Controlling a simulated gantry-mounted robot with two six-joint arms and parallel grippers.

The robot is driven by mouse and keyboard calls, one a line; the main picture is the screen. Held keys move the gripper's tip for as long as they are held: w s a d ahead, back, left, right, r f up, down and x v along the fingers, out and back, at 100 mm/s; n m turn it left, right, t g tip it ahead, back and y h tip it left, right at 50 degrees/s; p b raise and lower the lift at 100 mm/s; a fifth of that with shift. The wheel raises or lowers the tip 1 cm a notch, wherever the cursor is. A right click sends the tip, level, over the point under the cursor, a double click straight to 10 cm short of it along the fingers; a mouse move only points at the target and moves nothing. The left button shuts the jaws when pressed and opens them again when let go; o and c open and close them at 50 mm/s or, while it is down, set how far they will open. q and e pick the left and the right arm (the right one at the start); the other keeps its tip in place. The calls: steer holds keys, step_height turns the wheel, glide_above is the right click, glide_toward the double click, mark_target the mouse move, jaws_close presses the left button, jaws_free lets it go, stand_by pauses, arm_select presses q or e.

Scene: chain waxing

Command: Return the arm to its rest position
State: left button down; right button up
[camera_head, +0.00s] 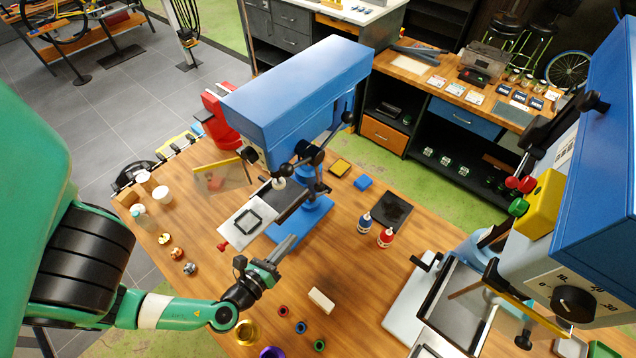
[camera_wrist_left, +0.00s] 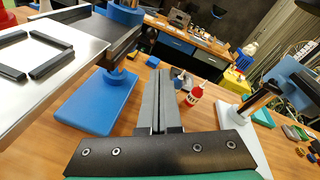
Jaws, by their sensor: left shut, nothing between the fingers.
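My left arm comes in from the left in the head view, and its green and white links reach low over the wooden table. My left gripper (camera_head: 281,250) is shut and empty, beside the blue base of the middle blue machine. In the left wrist view its two grey fingers (camera_wrist_left: 158,88) lie together with nothing between them. The middle blue machine (camera_head: 300,85) carries a white plate (camera_head: 236,222) with a black square frame on it, just left of and behind the gripper. My right gripper is not in view.
A blue bottle (camera_head: 365,222) and a red bottle (camera_head: 386,237) stand right of the gripper. A white block (camera_head: 321,300) and several coloured rings lie in front of it. A second blue machine (camera_head: 597,150) fills the right side. Bare table lies between the white block and the bottles.

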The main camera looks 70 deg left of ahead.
arm_select(q)
steer(key=w+d+r+n+t+y+p, duration=0.1)
steer(key=w+r+n+t+y, duration=0.15)
steer(key=w+r+n, duration=1.3)
steer(key=w+d+r+t, duration=0.1)
steer(key=w+r, duration=0.4)
steer(key=r, duration=0.5)
steer(key=w+r, duration=0.5)
steer(key=r, duration=0.5)
steer(key=s+d+r+n+t+h, duration=0.1)
steer(key=d+r+n+t, duration=0.15)
steer(key=r, duration=0.85)
steer(key=d+r+n+t+h, duration=0.2)
steer(key=r+n+t, duration=0.2)
steer(key=r, duration=0.6)
steer(key=s+d+r+t+h, duration=0.5)
steer(key=d+r+h, duration=0.3)
steer(key=h, duration=0.4)
steer(key=shift+s+d+r+p, duration=0.15)
steer(key=shift+s+d+p, duration=0.15)
steer(key=shift+p, duration=0.05)
